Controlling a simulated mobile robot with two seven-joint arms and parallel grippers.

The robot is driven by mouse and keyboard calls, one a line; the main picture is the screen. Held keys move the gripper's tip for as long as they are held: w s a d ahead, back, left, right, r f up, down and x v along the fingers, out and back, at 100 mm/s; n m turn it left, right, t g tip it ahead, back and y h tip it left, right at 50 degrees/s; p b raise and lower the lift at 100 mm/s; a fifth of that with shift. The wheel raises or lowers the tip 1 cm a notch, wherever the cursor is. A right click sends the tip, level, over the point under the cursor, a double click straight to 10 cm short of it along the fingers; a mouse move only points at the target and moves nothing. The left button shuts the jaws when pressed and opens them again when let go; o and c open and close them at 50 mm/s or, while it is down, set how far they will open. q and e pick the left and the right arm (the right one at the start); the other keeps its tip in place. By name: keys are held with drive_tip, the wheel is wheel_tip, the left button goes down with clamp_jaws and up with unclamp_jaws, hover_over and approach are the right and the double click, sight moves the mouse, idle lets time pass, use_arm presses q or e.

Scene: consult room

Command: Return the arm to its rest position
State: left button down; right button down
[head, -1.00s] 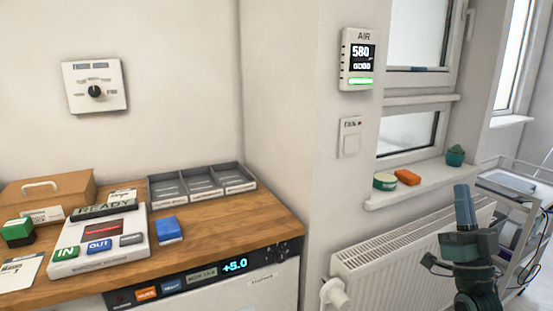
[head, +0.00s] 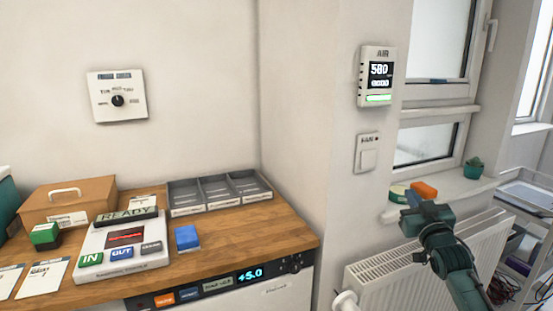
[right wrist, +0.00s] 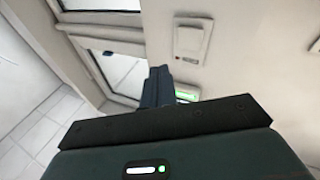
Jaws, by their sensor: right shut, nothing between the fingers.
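My right arm comes in from the lower right in the head view. Its gripper (head: 411,200) is in front of the window sill and above the radiator, hiding part of the sill. In the right wrist view its dark fingers (right wrist: 157,87) are together with nothing between them. They point toward the wall and window. My left gripper is not in view.
A white radiator (head: 435,258) stands below the sill. A trolley (head: 529,197) stands at right. The wooden counter (head: 220,238) at left bears a grey tray (head: 172,197).

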drive_tip(key=s+a+f+n+g, duration=0.1)
drive_tip(key=s+a+f+g, duration=0.1)
drive_tip(key=s+f, duration=0.35)
drive_tip(key=s+a+f+g+y, duration=0.1)
drive_tip(key=s+a+f+g, duration=0.15)
drive_tip(key=f, duration=0.55)
drive_tip(key=s+a+f+n+g, duration=0.1)
drive_tip(key=s+a+f, duration=0.2)
drive_tip(key=f, duration=0.4)
drive_tip(key=s+a+f+g+y, duration=0.1)
drive_tip(key=s+a+f, duration=0.2)
drive_tip(key=s, duration=0.6)
drive_tip(key=s+a+f+g+y, duration=0.1)
drive_tip(key=s+a+f, duration=0.3)
drive_tip(key=s, duration=0.6)
drive_tip(key=s+a+f+g, duration=0.2)
drive_tip(key=s+a, duration=0.3)
drive_tip(key=s, duration=0.4)
drive_tip(key=shift+s+f+m+y, duration=0.25)
drive_tip(key=shift+f+m+y, duration=0.15)
drive_tip(key=shift+f, duration=0.45)
drive_tip(key=shift+d, duration=0.1)
